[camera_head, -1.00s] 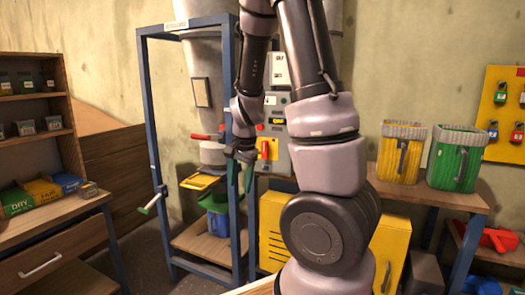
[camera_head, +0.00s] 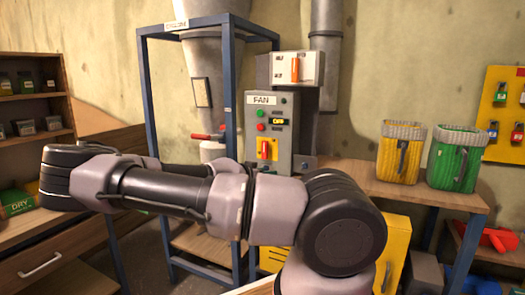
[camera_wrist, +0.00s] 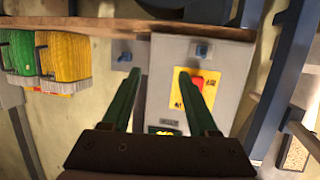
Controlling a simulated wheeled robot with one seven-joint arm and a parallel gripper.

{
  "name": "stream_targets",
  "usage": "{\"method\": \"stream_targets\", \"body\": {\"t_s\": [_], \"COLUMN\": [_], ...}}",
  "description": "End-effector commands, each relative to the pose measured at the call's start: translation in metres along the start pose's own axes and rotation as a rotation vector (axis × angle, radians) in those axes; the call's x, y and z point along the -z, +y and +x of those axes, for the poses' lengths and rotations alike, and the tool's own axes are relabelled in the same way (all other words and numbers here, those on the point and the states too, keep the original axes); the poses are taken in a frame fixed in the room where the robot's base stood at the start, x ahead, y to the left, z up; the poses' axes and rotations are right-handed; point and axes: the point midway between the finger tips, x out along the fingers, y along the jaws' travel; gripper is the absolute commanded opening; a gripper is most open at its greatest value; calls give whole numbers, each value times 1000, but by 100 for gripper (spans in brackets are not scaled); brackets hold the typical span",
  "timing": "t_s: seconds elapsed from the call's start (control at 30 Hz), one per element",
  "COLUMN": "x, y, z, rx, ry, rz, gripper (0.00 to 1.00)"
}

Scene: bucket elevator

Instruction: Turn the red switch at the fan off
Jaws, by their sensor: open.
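The grey fan box (camera_head: 284,102) with a "FAN" label stands beside the blue frame in the head view. Its red switch (camera_head: 265,149) sits on a yellow plate low on its front, partly close behind my arm. In the wrist view, the picture is turned over and the red switch (camera_wrist: 197,82) shows on the yellow plate (camera_wrist: 211,98). My gripper (camera_wrist: 160,74) has two green fingers, spread apart and empty. The right finger overlaps the left part of the plate in the picture; contact cannot be told. My gripper is hidden behind my arm in the head view.
A box with an orange handle (camera_head: 295,69) is above the fan box. The blue frame (camera_head: 154,100) stands left of it. Yellow (camera_head: 400,155) and green (camera_head: 455,160) buckets stand on a wooden bench (camera_head: 360,175) to the right. A red-handled part (camera_head: 207,136) is inside the frame.

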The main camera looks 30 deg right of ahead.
Motion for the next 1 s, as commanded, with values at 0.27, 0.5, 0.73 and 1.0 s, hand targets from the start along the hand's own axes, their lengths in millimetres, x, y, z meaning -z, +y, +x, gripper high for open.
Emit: {"method": "stream_targets", "body": {"t_s": [0.27, 0.5, 0.73, 1.0], "x": [45, 54, 65, 75], "y": [-52, -59, -66, -74], "z": [-29, -16, 26, 62], "rx": [166, 180, 179, 181], "ry": [248, 269, 267, 266], "rz": [-12, -9, -10, -11], "gripper": [60, 60, 60, 60]}}
